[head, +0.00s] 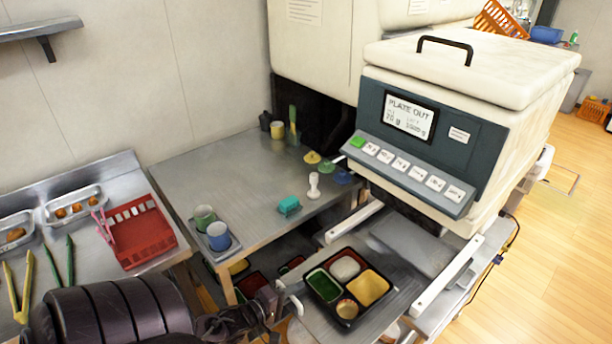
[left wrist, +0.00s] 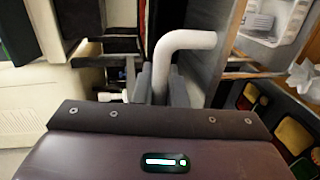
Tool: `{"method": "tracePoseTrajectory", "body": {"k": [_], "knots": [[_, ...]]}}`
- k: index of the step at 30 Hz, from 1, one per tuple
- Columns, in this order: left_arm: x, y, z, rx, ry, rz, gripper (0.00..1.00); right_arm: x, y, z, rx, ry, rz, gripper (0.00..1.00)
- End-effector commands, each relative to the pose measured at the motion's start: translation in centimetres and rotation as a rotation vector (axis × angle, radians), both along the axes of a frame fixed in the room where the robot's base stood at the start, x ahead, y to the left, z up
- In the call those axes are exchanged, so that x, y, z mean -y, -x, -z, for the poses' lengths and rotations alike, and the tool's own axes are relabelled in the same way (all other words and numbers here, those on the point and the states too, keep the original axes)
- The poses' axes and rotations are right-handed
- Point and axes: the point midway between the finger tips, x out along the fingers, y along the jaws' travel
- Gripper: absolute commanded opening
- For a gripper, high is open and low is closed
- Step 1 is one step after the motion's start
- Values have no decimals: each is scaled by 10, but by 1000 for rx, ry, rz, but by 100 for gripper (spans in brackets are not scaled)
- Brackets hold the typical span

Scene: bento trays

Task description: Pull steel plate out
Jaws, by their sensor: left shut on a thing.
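The steel plate (head: 403,291) sticks out from under the white machine (head: 530,100), between two white rails. A black bento tray (head: 348,318) with a green, a white, a yellow and a tan filling lies on it. A white bent handle (head: 294,303) is at the plate's front left; it shows large in the left wrist view (left wrist: 188,40). My left gripper (head: 272,303) is at this handle and shut on it, its fingers (left wrist: 158,84) around the handle's lower end in the left wrist view. My right gripper is not in view.
The machine's screen (head: 410,115) reads "PLATE OUT". A steel table (head: 235,160) left of it holds cups (head: 218,236), a teal block (head: 289,205) and a white stamp-like piece (head: 314,186). A red basket (head: 140,232) and tongs (head: 22,288) lie on the left counter.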

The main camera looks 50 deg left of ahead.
Motion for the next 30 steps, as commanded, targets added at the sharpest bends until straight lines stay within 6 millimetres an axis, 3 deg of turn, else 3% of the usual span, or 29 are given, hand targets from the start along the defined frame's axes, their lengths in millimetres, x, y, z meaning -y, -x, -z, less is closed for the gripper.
{"method": "tracePoseTrajectory", "body": {"k": [16, 17, 18, 26, 30], "knots": [[1, 9, 1, -2, 3, 4, 0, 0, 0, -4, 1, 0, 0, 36], [1, 9, 1, -2, 3, 4, 15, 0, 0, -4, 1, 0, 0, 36], [1, 9, 1, -2, 3, 4, 21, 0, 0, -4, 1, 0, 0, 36], [0, 9, 1, -1, 1, 2, 21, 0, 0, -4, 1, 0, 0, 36], [-1, 20, 0, -2, 2, 1, 21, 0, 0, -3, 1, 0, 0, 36]]}}
